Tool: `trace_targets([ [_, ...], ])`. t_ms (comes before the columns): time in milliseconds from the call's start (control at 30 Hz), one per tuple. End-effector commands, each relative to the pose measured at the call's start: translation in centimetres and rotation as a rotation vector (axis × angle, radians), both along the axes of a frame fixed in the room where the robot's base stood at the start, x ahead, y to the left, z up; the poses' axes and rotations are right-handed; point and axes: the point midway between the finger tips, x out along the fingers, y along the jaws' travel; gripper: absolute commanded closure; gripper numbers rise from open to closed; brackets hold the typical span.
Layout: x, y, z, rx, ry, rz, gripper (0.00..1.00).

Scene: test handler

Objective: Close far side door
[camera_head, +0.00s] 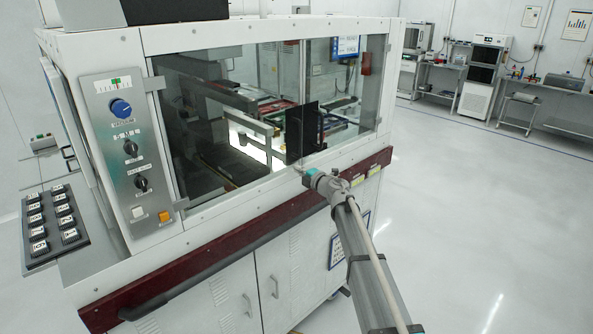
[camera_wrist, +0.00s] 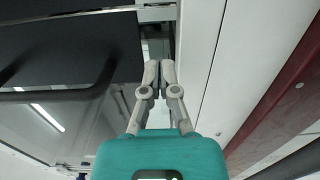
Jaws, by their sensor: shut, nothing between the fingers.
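The white test handler (camera_head: 215,240) has a long glazed front, with a left glass pane (camera_head: 215,120) and a right glass pane (camera_head: 352,85) meeting near an upright edge. I cannot tell for certain which part is the far side door or how far it stands open. A black upright plate (camera_head: 303,132) shows near that edge. My gripper (camera_head: 300,170) is at the lower front frame, just below the plate. In the wrist view my gripper (camera_wrist: 160,66) is shut and empty, its tips beside a dark panel (camera_wrist: 70,50) with a dark bar; contact is unclear.
A maroon rail (camera_head: 240,240) runs along the handler's front below the glass; it also shows in the wrist view (camera_wrist: 285,110). A control panel (camera_head: 130,150) is at the front left. The floor (camera_head: 480,210) to the right is clear. Benches stand far back.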

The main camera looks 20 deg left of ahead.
Motion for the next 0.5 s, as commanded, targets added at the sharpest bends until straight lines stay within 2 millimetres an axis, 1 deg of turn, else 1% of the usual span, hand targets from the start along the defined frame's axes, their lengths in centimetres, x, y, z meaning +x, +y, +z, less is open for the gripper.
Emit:
trace_targets([
  [233,-1.4,-2.7,-0.1,-0.001,0.000,0.004,1.00],
  [500,-3.6,-6.9,-0.1,0.000,0.000,0.004,1.00],
])
